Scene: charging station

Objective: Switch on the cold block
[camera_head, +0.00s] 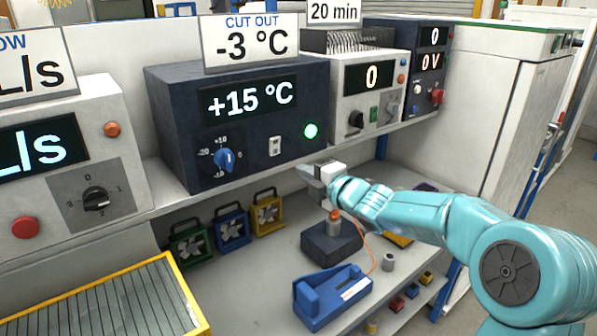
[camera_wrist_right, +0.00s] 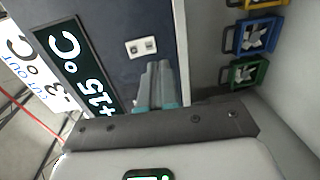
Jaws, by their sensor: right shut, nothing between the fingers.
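The cold block (camera_head: 180,110) is a dark navy box on the shelf with a "+15 °C" display (camera_head: 250,100). A sign on top reads "CUT OUT -3 °C" (camera_head: 250,40). Its front has a blue knob (camera_head: 224,160), a small pale rocker switch (camera_head: 275,146) and a lit green lamp (camera_head: 311,131). The switch also shows in the right wrist view (camera_wrist_right: 142,47). My right gripper (camera_head: 305,170) is shut and empty, just below and right of the switch. In the wrist view its fingertips (camera_wrist_right: 158,68) are close to the switch; contact is not clear. My left gripper is not in view.
A white unit (camera_head: 75,110) with a black dial stands left. A unit showing "0" (camera_head: 373,77) and a dark "0 V" unit (camera_head: 430,62) stand right. Below are small fan frames (camera_head: 230,230), a blue device (camera_head: 330,295) and a yellow-edged tray (camera_head: 110,300).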

